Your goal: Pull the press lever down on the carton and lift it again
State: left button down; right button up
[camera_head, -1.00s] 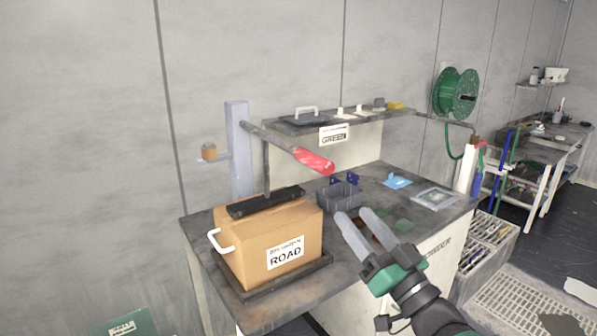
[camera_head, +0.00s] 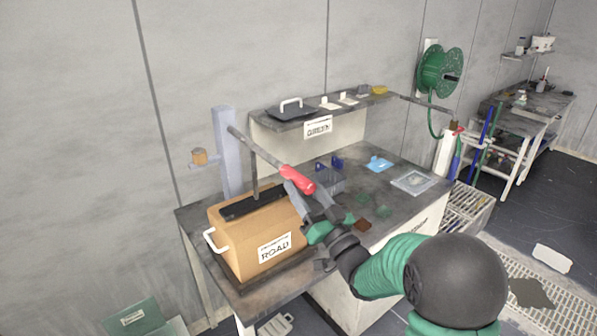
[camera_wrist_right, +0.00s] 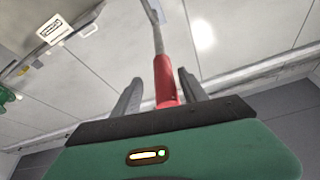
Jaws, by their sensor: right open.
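The press lever is a grey bar with a red grip (camera_head: 298,179), angled down to the right from the pale blue-grey post (camera_head: 224,150). Its black press plate (camera_head: 253,204) lies on top of the brown carton (camera_head: 228,236) labelled ROAD, which sits on the bench at left. My right gripper (camera_head: 306,200) is at the red grip, just below it in the head view. In the right wrist view the red grip (camera_wrist_right: 165,80) stands between the two open grey fingers (camera_wrist_right: 160,92). My left gripper is not in view.
A blue item (camera_head: 379,164) and a clear tray (camera_head: 413,182) lie farther right. A raised shelf (camera_head: 350,106) runs behind. A green hose reel (camera_head: 441,72) hangs on the wall.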

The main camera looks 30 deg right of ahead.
jog(key=shift+w+a+r, duration=0.2)
jog(key=shift+w+r, duration=0.15)
jog(key=shift+w, duration=0.3)
jog(key=shift+w+a+r, duration=0.2)
jog(key=shift+w+r, duration=0.1)
jog(key=shift+w, duration=0.3)
jog(key=shift+d, duration=0.25)
jog(key=c, duration=0.6)
jog(key=shift+a, duration=0.1)
grip_shut()
